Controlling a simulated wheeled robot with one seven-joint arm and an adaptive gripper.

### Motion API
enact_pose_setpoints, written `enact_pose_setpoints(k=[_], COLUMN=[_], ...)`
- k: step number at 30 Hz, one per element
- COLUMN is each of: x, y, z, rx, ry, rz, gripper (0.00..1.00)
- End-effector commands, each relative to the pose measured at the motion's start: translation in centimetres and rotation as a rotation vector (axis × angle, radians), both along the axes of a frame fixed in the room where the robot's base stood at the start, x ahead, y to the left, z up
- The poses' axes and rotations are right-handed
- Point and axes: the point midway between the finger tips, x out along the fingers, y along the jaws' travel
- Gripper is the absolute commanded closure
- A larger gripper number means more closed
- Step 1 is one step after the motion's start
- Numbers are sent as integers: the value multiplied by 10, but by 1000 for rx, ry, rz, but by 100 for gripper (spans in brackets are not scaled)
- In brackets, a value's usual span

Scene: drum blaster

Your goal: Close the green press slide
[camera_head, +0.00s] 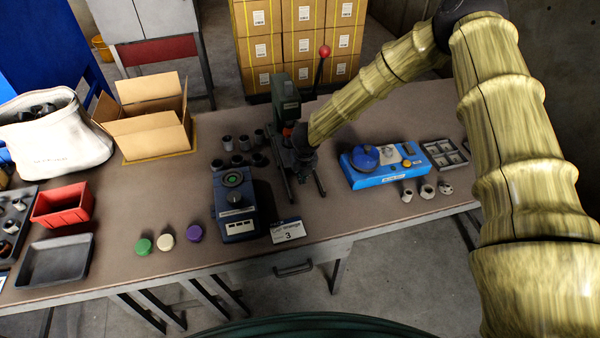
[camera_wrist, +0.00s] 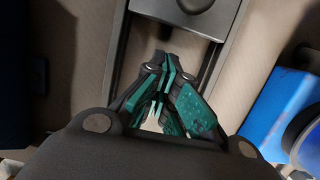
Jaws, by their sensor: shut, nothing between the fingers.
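The green press (camera_head: 285,100) stands upright near the middle of the bench, with a red-knobbed lever on its right. My arm partly covers its lower front. Two dark rails (camera_head: 320,182) reach forward from its base. In the wrist view a grey flat slide or base part with raised edges (camera_wrist: 178,35) lies past the fingertips, with a round black part (camera_wrist: 195,5) on it. How far the slide is open I cannot tell. My gripper (camera_wrist: 165,62) is shut and empty, its fingertips over the near end of that part; touching or apart is unclear. In the head view it is at the press front (camera_head: 303,158).
A blue device (camera_head: 236,206) and several dark cups (camera_head: 243,143) stand left of the press. A blue tray with a round blue part (camera_head: 390,163) is to the right, with small metal parts in front. A number sign (camera_head: 288,231) lies near the front edge.

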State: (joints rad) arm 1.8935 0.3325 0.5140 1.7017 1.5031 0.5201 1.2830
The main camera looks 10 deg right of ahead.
Motion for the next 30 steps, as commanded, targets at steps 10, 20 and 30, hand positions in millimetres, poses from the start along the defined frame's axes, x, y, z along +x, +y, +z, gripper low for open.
enact_pose_setpoints(k=[10,20,30], x=[-16,-27,-31], y=[8,6,5], z=[39,81,95], rx=[1,2,-1], ry=[1,2,4], rz=[12,10,9], gripper=[100,100,100])
